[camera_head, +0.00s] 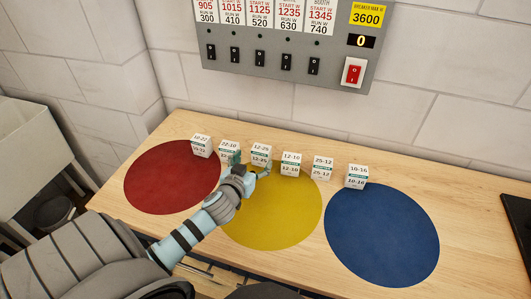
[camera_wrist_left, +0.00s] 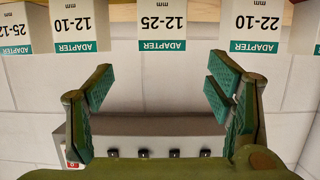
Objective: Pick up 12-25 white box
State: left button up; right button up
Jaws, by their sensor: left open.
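The white 12-25 box (camera_head: 261,151) stands upright in a row of similar boxes on the table, just behind the yellow disc (camera_head: 285,222). My left gripper (camera_head: 251,166) is open in front of it and partly covers its lower front. In the left wrist view, which is upside down, the 12-25 box (camera_wrist_left: 163,22) with its green ADAPTER band shows at the top centre, beyond the gap between the open fingers (camera_wrist_left: 163,95). The gap looks empty, and I cannot see the fingers touching the box. My right gripper is out of view.
The 22-10 box (camera_head: 229,145) and 12-10 box (camera_head: 291,158) stand close on either side. The 10-22 (camera_head: 202,141), 25-12 (camera_head: 322,162) and 10-16 (camera_head: 356,171) boxes continue the row. A switch panel (camera_head: 290,75) is on the wall. The blue disc (camera_head: 383,240) is clear.

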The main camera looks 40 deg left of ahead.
aim_at(260, 149)
pick_arm(q)
jog(key=x, duration=0.3)
jog(key=shift+a, duration=0.35)
jog(key=x, duration=0.6)
jog(key=shift+w+d+f, duration=0.1)
jog(key=shift+w, duration=0.25)
jog(key=shift+s, duration=0.15)
jog(key=shift+c, duration=0.5)
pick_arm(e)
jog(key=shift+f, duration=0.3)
pick_arm(q)
jog(key=shift+c, duration=1.4)
jog(key=c, duration=0.9)
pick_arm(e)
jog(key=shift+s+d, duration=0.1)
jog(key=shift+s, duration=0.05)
